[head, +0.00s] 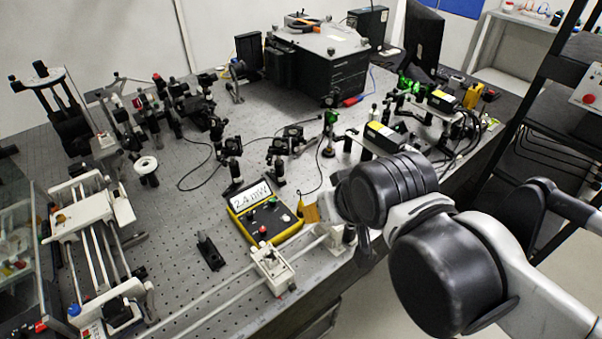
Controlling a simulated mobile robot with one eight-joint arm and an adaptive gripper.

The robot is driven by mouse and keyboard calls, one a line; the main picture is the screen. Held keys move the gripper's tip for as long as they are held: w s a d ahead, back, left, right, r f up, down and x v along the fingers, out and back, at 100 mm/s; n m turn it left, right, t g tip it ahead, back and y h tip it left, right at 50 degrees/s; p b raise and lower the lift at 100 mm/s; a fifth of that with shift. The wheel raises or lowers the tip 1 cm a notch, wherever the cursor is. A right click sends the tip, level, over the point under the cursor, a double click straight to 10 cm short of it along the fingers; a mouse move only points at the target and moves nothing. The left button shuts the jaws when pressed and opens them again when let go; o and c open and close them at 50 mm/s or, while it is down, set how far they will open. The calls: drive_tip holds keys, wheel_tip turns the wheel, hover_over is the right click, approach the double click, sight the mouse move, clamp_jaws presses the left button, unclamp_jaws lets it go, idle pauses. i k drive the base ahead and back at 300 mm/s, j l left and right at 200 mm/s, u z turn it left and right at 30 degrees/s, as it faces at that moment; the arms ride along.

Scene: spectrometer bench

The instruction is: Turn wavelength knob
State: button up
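A yellow-cased meter (284,234) stands on the bench's near side, its display reading about 2.4 mW. I cannot read any label, so I cannot tell which control is the wavelength knob. My arm comes in from the right, and its black wrist is just right of the meter.
A rail with a white carriage (272,268) runs in front of the meter. A small black post base (210,252) stands to its left. Several optics mounts and cables are behind it. A large dark instrument box (318,62) is at the back. Bare perforated bench (190,215) lies left.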

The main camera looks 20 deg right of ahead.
sight(272, 201)
drive_tip(key=i+l+z, duration=0.45)
drive_tip(key=l, duration=0.35)
drive_tip(key=i+l+z, duration=0.45)
drive_tip(key=i+u, duration=0.1)
drive_tip(key=u, duration=1.7)
